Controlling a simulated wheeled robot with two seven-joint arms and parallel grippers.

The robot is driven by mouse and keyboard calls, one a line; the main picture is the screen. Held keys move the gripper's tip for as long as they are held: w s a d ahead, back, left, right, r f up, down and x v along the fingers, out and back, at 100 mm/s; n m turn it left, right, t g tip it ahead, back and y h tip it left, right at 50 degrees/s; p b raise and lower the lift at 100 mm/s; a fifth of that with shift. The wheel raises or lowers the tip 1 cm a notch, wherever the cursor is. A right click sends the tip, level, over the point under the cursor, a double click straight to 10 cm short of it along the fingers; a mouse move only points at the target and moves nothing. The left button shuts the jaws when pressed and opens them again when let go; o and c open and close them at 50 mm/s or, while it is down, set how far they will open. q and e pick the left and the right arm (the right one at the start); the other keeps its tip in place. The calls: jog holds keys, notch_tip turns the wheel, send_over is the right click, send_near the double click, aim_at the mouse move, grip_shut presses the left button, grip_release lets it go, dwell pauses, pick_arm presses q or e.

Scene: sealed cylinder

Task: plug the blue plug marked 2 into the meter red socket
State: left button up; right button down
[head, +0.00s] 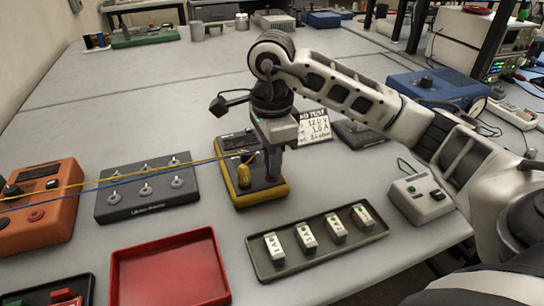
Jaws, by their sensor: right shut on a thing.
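The meter (241,196) is a yellow-edged dark device lying on the grey table, with a small display at its far end. A yellow plug (245,176) stands upright on its left part. My right gripper (273,175) points down over the meter's right part and is shut on the blue plug, which is mostly hidden between the fingers. A blue cable (130,184) runs from the left to the gripper, beside a yellow cable (112,182). The red socket is hidden around the fingertips, so I cannot tell whether the plug is in it. My left gripper is out of view.
Left of the meter are a dark switch box (146,204) and an orange device (40,218). In front are a red tray (172,282) and a dark tray (292,277) with several white blocks. A white card (315,126) stands behind; a grey box (421,197) is at right.

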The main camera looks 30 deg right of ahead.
pick_arm(q)
jog(key=shift+w, duration=0.1)
jog(key=shift+w+r, duration=0.1)
jog(key=shift+w, duration=0.1)
pick_arm(e)
jog(key=c, duration=1.2)
grip_release()
pick_arm(q)
jog(key=shift+s+a+r+p, duration=0.1)
jog(key=shift+a+r+p, duration=0.1)
jog(key=shift+r+p, duration=1)
pick_arm(e)
jog(key=shift+r+p, duration=0.35)
jog(key=shift+r, duration=7.6)
pick_arm(q)
jog(key=shift+f, duration=0.3)
